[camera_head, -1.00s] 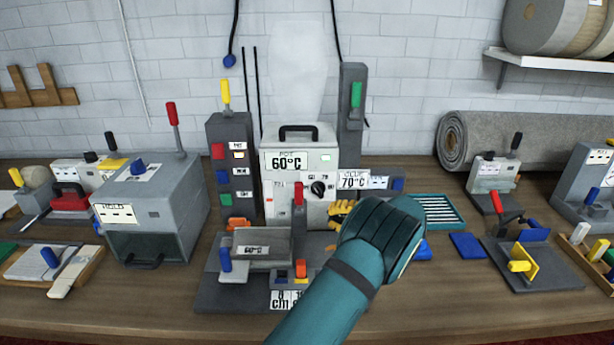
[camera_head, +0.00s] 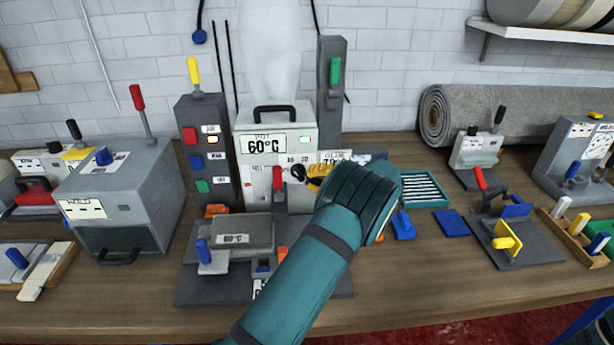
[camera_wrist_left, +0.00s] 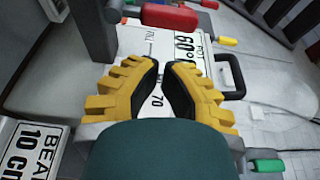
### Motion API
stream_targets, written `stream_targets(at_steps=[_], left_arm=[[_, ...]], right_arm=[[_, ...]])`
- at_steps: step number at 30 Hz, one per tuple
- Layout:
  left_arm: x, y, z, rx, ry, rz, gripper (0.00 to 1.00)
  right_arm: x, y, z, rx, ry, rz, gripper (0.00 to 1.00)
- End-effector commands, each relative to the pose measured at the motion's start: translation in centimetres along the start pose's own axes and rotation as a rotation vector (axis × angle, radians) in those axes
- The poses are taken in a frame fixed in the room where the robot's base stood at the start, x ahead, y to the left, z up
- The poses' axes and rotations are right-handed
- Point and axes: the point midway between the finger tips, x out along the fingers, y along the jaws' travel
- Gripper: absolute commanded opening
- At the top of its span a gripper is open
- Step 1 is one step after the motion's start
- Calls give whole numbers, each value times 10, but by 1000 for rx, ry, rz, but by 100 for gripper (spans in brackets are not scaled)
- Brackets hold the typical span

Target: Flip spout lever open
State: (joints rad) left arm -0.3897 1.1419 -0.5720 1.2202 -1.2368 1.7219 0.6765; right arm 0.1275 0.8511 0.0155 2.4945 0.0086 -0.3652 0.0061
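The pot (camera_head: 262,150) is a pale box with a black top handle and a "60°C" label. A red-tipped lever (camera_head: 279,178) stands upright before its front; whether this is the spout lever I cannot tell. A red handle also shows in the left wrist view (camera_wrist_left: 170,18), beyond my fingertips. My left gripper (camera_head: 316,172) has yellow fingers with black pads and is just right of the red-tipped lever, apart from it. In the left wrist view my gripper (camera_wrist_left: 166,68) has a narrow gap between its fingers, with nothing held. My forearm hides part of the bench. My right gripper is not in view.
A grey fixture (camera_head: 240,235) with a blue handle stands before the pot. A control tower (camera_head: 205,150) stands left of the pot, and a grey post (camera_head: 330,80) behind right. A slotted teal tray (camera_head: 425,190) and blue pad (camera_head: 452,223) lie to the right. Bare bench shows at front right.

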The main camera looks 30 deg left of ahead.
Motion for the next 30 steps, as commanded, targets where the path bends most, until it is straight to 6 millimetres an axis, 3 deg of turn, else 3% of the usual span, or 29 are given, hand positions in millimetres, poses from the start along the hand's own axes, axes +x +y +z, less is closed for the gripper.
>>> stream_targets(at_steps=[6,13,30], left_arm=[[40,0,1,2,-4,-1,0],[70,0,0,1,-1,0,0],[80,0,0,-1,0,-1,0]], right_arm=[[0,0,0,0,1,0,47],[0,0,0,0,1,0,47],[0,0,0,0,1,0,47]])
